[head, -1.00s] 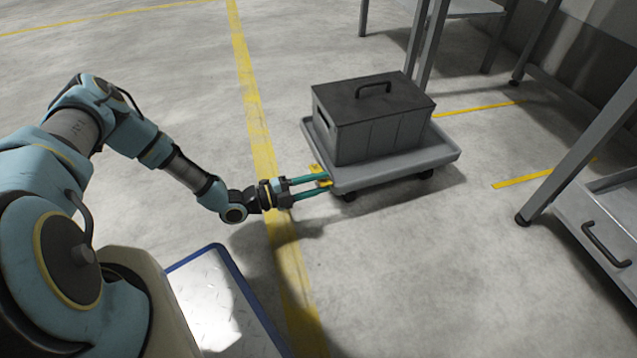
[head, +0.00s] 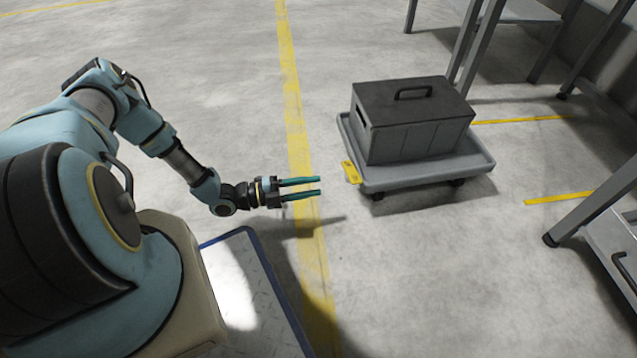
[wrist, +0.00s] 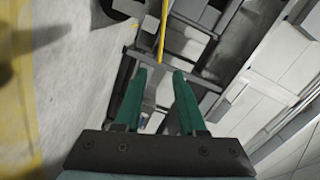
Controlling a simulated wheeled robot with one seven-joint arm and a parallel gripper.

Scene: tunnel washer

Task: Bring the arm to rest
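My arm stretches out from the left of the head view, bent at the elbow. My gripper (head: 319,187) has two teal fingers that point right, with a gap between them. It is open and empty, above the floor near the yellow line. In the wrist view the two fingers (wrist: 158,82) stand apart with nothing between them. The grey dolly (head: 420,182) is to the right of the fingertips, apart from them. A yellow tab (head: 351,172) sits on its near left edge.
A dark grey lidded box (head: 415,120) with a handle stands on the dolly. Grey metal tables with legs (head: 600,205) stand at the right and back. A blue-edged plate (head: 255,285) lies low by my base. The floor at upper left is clear.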

